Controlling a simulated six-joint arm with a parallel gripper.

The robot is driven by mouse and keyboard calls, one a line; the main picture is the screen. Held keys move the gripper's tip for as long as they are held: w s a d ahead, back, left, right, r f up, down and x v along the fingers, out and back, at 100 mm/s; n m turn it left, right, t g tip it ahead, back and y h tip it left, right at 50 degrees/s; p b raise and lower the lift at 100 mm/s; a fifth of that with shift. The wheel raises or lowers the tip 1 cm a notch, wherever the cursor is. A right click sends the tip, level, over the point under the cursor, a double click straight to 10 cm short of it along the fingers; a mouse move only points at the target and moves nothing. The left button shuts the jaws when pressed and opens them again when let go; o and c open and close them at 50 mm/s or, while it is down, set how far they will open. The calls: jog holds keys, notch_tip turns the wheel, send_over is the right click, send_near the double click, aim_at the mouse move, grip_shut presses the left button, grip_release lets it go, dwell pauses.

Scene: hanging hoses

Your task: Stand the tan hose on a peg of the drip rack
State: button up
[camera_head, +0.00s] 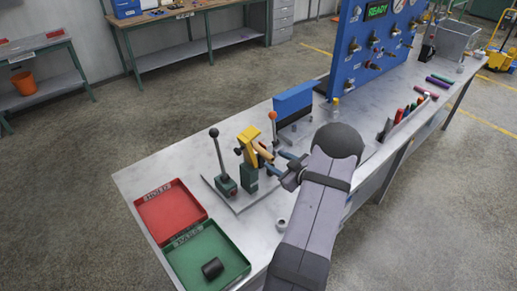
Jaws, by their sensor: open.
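A tan hose (263,150) shows as a short tube beside the yellow clamp-like head (248,135) of a bench fixture. My gripper (279,165) is open, with its fingers close to the hose's near side. I cannot tell whether they touch it. A low rack (385,130) with several short coloured pieces, apparently the drip rack, stands to the right along the bench. It is small in the picture, and its pegs cannot be made out singly.
A black-knobbed lever (217,160) and an orange-knobbed lever (274,132) flank the clamp. A red tray (170,212) and a green tray (185,262) holding a black cylinder (212,268) lie left. A blue box (293,101) and blue panel (352,60) stand behind.

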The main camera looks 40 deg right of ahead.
aim_at(270, 156)
jog(key=shift+w, duration=0.15)
jog(key=shift+w+f+p, duration=0.15)
jog(key=shift+w+p, duration=0.15)
jog(key=shift+p, duration=0.1)
jog(key=shift+p+x, duration=0.95)
jog(key=shift+x, duration=1.2)
jog(key=shift+s, duration=0.1)
grip_shut()
